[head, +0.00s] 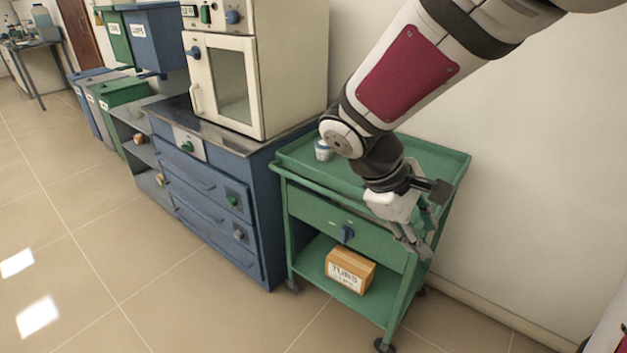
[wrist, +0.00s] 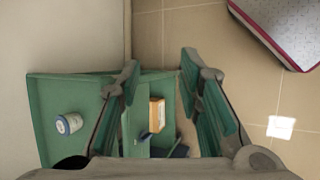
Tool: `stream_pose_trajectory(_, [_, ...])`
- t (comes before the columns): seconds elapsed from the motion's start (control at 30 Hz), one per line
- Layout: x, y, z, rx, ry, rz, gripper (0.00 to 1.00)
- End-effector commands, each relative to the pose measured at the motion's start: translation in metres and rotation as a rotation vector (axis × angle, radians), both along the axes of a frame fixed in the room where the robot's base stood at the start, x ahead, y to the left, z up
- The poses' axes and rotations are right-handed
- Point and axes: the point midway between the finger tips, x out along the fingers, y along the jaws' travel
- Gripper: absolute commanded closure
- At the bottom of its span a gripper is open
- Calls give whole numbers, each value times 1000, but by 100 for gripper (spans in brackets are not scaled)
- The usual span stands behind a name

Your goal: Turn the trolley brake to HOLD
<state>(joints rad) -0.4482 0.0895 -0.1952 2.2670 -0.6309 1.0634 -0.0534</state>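The green trolley (head: 305,205) stands at the right of the blue cabinet in the head view; its top also shows in the wrist view (wrist: 45,100). A dark blue lever (head: 347,234) sits on the front panel below its top, with small pale marks above it too small to read. It seems to show in the wrist view as a small blue part (wrist: 146,136). My gripper (head: 416,235) hangs at the trolley's right front, right of the lever and apart from it. In the wrist view my gripper (wrist: 158,80) is open, with nothing between its fingers.
A white jar (head: 323,150) stands on the trolley top and a labelled carton (head: 350,271) on its lower shelf. A cream furnace (head: 260,85) sits on the blue cabinet (head: 215,205). Bins stand further left. The floor in front is clear; a wall is behind.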

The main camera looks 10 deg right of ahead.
Motion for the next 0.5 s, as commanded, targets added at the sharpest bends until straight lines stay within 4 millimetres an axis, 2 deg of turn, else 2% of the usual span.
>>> stream_pose_trajectory(0.03, [16,3,-23,-55,37,51,68])
stream_pose_trajectory(0.27, [78,16,-92,-314,164,291,68])
stream_pose_trajectory(0.5, [138,46,-168,-606,271,561,68])
